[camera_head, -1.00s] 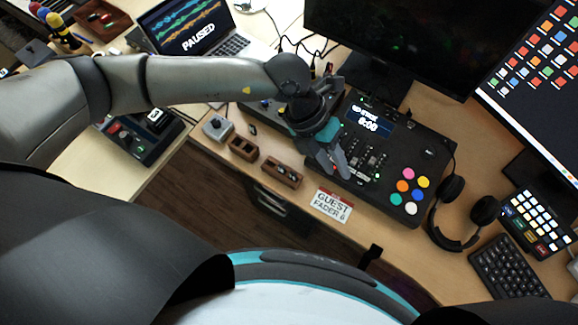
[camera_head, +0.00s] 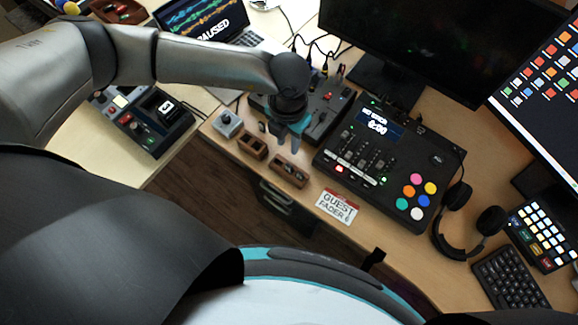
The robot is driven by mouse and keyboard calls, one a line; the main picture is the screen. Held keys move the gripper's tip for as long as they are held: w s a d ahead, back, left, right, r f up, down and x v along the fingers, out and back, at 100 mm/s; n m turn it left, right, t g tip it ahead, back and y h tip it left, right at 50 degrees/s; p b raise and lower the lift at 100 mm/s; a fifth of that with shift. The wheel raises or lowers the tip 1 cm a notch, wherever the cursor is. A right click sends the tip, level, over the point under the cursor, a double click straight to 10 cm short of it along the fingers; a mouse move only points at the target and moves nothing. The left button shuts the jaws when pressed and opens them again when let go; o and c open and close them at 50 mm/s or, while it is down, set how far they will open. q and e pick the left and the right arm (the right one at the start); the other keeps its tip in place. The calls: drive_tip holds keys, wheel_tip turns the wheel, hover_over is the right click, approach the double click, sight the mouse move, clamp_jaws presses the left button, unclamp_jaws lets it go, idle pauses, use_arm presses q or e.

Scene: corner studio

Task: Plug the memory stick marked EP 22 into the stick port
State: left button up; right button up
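My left gripper (camera_head: 289,141) hangs above the desk's front part, just behind a small wooden holder, with its two fingers apart and nothing visible between them. That wooden holder (camera_head: 289,171) has small dark and metallic items in it, too small to read. A second wooden holder (camera_head: 253,146) is to its left. A small dark piece (camera_head: 263,127) lies behind that one. No EP 22 marking is legible. The black mixer console (camera_head: 385,160) has a screen (camera_head: 378,121) that seems to read "NO STICK" over 0:00. I cannot make out the stick port. My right gripper is not in view.
A grey box with a knob (camera_head: 227,124) sits left of the holders. A black device (camera_head: 325,112) stands behind my gripper. A "GUEST FADER 6" card (camera_head: 337,206) lies at the desk's front edge. Headphones (camera_head: 467,222) and a keyboard (camera_head: 510,279) are at right.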

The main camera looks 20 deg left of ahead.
use_arm(q)
hover_over(289, 165)
wheel_tip(289, 165, down, 7)
drive_tip(key=shift+s+a+b, duration=0.1)
drive_tip(key=shift+b, duration=0.25)
drive_tip(key=shift+f, duration=0.1)
drive_tip(key=shift+f+b, duration=0.45)
drive_tip(key=shift+f, duration=2.05)
clamp_jaws()
